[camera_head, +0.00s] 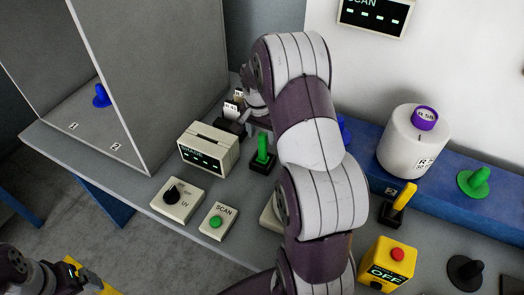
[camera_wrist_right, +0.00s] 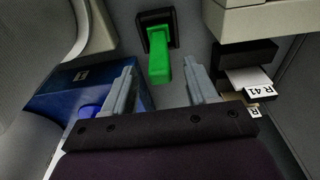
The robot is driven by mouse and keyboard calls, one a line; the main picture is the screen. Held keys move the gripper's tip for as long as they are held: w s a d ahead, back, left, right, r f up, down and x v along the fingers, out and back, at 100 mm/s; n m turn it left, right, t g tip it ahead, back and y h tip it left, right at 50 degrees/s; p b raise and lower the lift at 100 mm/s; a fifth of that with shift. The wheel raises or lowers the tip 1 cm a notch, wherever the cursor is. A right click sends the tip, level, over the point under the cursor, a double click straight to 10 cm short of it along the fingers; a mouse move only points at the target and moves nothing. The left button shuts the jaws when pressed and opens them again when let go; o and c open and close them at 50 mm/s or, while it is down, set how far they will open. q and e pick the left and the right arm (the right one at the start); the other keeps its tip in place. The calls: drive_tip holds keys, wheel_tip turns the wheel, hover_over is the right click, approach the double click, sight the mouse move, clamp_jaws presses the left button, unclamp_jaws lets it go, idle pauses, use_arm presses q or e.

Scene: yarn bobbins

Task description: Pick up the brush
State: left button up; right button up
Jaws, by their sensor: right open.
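No object shows plainly as a brush. A green upright handle (camera_head: 263,148) on a black square base stands on the grey table, right of the grey display box. In the right wrist view, the green handle (camera_wrist_right: 159,66) lies between the two fingers of my right gripper (camera_wrist_right: 158,68). The fingers are apart, with a gap on each side of the handle. In the head view my right arm hides most of this gripper. My left gripper (camera_head: 76,274) shows only partly at the bottom left, away from the table, and its jaws are unclear.
Black holders with white "R 41" cards (camera_wrist_right: 250,82) are close on the right in the wrist view. The SCAN button box (camera_head: 217,221), UV knob box (camera_head: 178,199) and yellow OFF box (camera_head: 387,264) stand nearer the front. A white bobbin (camera_head: 412,145) stands on the blue shelf.

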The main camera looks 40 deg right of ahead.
drive_tip(key=shift+w+d+f, duration=0.1)
drive_tip(key=shift+d+f, duration=0.1)
drive_tip(key=shift+f, duration=0.25)
drive_tip(key=shift+w+d+f, duration=0.1)
drive_tip(key=shift+d+f, duration=0.05)
drive_tip(key=shift+f, duration=0.3)
drive_tip(key=shift+a, duration=0.1)
drive_tip(key=shift+c, duration=0.3)
drive_tip(key=shift+s+r, duration=0.1)
drive_tip(key=c, duration=0.5)
drive_tip(key=shift+a, duration=0.1)
drive_tip(key=c, duration=0.5)
use_arm(q)
drive_tip(key=shift+d+r, duration=0.15)
drive_tip(key=shift+d, duration=0.05)
